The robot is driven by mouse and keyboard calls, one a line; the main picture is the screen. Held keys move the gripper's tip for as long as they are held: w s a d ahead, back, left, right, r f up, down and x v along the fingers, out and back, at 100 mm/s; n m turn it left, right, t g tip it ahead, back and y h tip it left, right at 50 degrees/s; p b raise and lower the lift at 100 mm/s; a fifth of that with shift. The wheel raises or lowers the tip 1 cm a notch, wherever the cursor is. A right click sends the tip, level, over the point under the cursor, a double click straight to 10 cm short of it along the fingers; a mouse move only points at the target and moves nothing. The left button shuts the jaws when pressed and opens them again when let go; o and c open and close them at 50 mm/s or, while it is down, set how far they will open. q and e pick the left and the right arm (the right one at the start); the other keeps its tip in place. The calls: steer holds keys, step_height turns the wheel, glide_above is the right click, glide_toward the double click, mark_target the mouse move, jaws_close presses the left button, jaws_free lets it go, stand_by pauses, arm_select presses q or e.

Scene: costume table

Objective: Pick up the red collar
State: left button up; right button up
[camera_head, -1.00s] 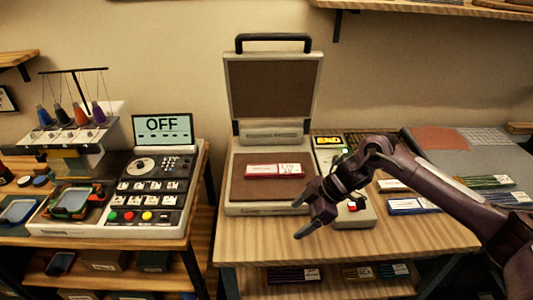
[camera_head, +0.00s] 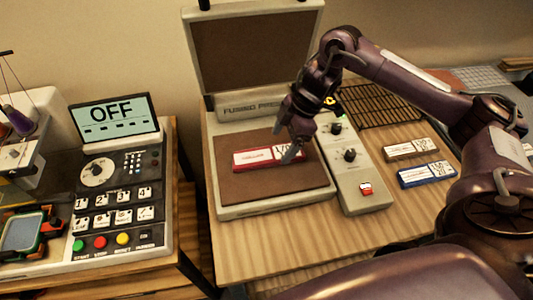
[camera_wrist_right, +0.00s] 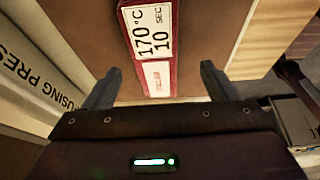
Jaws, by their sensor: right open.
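The red collar (camera_head: 255,158) is a flat red packet with a white label, lying on the brown pad of the open fusing press. In the right wrist view the red collar (camera_wrist_right: 150,45) runs lengthwise between the fingers, and its label reads 170 °C, 10 sec. My right gripper (camera_head: 287,155) is above the right end of the collar and partly covers it. In the wrist view my right gripper (camera_wrist_right: 158,85) is open, with one finger on each side of the collar and a gap to each. My left gripper is not in view.
The fusing press (camera_head: 262,206) has its lid raised behind the pad. Its control panel (camera_head: 350,180) with knobs and a red switch stands to the right. Brown (camera_head: 405,149) and blue (camera_head: 427,175) packets and a dark rack (camera_head: 378,105) lie further right. An embroidery machine panel (camera_head: 118,200) is at left.

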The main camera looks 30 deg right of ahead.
mark_target(273, 153)
steer(key=x, duration=0.1)
steer(key=p+x, duration=0.1)
steer(key=x, duration=0.1)
steer(key=shift+w+f, duration=0.35)
steer(key=shift+w+a+f, duration=0.1)
steer(key=shift+a+f, duration=0.05)
steer(key=shift+f, duration=0.2)
steer(key=c, duration=1.1)
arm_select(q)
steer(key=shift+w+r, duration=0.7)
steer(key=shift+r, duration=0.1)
arm_select(e)
steer(key=shift+c, duration=0.3)
steer(key=shift+r, duration=0.2)
